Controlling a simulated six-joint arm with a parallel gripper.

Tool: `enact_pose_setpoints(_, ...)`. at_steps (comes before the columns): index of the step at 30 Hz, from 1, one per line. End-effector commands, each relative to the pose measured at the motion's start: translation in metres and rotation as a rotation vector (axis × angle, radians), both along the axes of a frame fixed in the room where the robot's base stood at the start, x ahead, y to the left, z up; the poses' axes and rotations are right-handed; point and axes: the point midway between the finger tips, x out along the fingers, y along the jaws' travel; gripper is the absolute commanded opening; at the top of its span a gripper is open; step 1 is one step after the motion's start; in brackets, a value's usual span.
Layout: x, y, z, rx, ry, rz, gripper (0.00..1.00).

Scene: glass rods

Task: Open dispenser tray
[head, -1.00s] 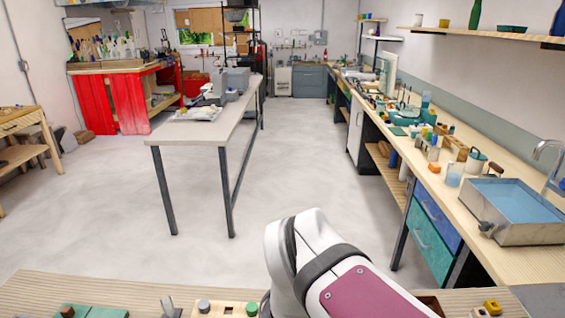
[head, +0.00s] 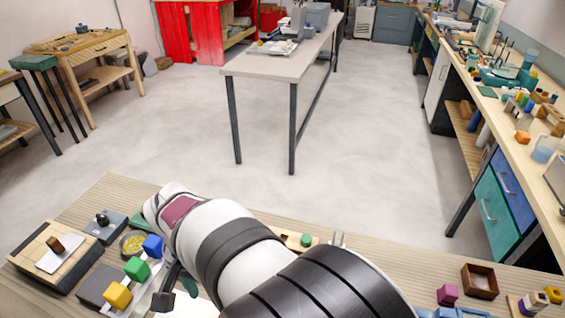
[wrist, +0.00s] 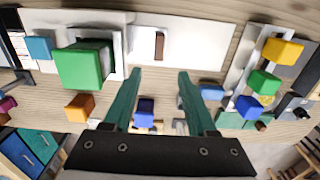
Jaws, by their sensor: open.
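My gripper (wrist: 159,75) is open in the wrist view, with two teal fingers apart and nothing between them. Ahead of them is a long white panel (wrist: 205,38) with a narrow brown upright piece (wrist: 159,45), which may be the dispenser tray's handle; I cannot tell. The fingers look apart from the panel. A large green cube (wrist: 82,64) stands left of the fingers by a pale tray-like frame. In the head view my gripper (head: 176,288) is partly hidden, low at the bench's left. No part there is clearly the dispenser tray.
Blue (head: 153,245), green (head: 137,268) and yellow (head: 117,294) cubes line a white strip left of my arm. A wooden box (head: 38,262) and a black-knobbed grey block (head: 104,226) lie farther left. A brown open box (head: 479,281) is at the right.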

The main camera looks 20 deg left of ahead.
Motion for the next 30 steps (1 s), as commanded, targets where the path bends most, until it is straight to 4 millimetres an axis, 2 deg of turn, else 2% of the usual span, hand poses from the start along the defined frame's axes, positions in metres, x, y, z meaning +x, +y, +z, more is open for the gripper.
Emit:
enact_pose_setpoints(2,0.0,-0.001,-0.015,-0.003,0.003,-0.001,0.57)
enact_pose_setpoints(9,-0.001,-0.003,-0.086,-0.006,0.005,-0.001,0.57)
enact_pose_setpoints(15,0.0,-0.002,-0.13,-0.002,0.003,-0.002,0.57)
enact_pose_setpoints(21,0.0,-0.002,-0.148,0.0,0.002,-0.002,0.57)
enact_pose_setpoints(30,0.0,-0.002,-0.15,0.001,0.001,-0.001,0.57)
